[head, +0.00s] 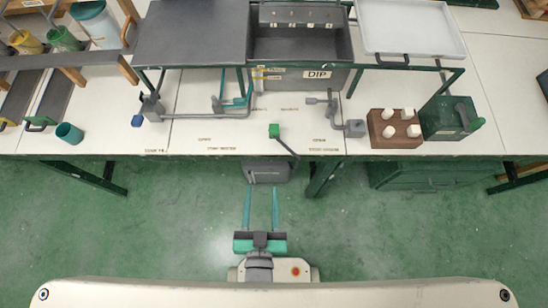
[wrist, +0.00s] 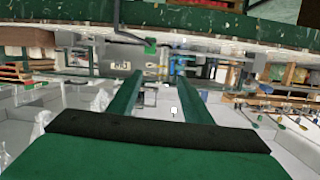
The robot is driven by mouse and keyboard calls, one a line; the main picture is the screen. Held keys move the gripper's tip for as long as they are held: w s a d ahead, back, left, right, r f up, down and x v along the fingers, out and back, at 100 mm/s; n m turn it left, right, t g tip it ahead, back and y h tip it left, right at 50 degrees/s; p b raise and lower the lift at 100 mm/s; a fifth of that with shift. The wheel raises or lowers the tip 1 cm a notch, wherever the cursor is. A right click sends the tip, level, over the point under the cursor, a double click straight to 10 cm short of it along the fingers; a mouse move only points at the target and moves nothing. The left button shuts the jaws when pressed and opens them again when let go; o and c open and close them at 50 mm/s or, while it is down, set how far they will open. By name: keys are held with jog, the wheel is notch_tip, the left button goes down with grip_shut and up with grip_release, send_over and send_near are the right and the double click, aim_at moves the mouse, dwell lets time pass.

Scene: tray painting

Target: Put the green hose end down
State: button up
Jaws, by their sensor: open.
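The green hose end (head: 274,130) is a small green block at the front of the white table (head: 215,135), with a dark hose running from it toward the table's front edge. I cannot tell from above whether it rests on the surface. A small green block on a dark bent line, apparently the same hose end (wrist: 150,47), shows beyond my fingers in the wrist view. My gripper (head: 261,192) is open and empty, short of the table's front edge and apart from the hose end. Its two fingers (wrist: 159,75) are spread with nothing between them.
A dip tank (head: 317,74) stands behind. A blue-ended fitting (head: 138,120) and a teal cup (head: 69,133) are at left. A brown block with white pegs (head: 379,133) and a green box (head: 440,125) stand at right.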

jog(key=s+d+r, duration=0.1)
jog(key=s+d, duration=0.2)
jog(key=s, duration=0.3)
jog(key=shift+d+r+n, duration=0.15)
jog(key=shift+d+n, duration=0.05)
jog(key=shift+n, duration=0.1)
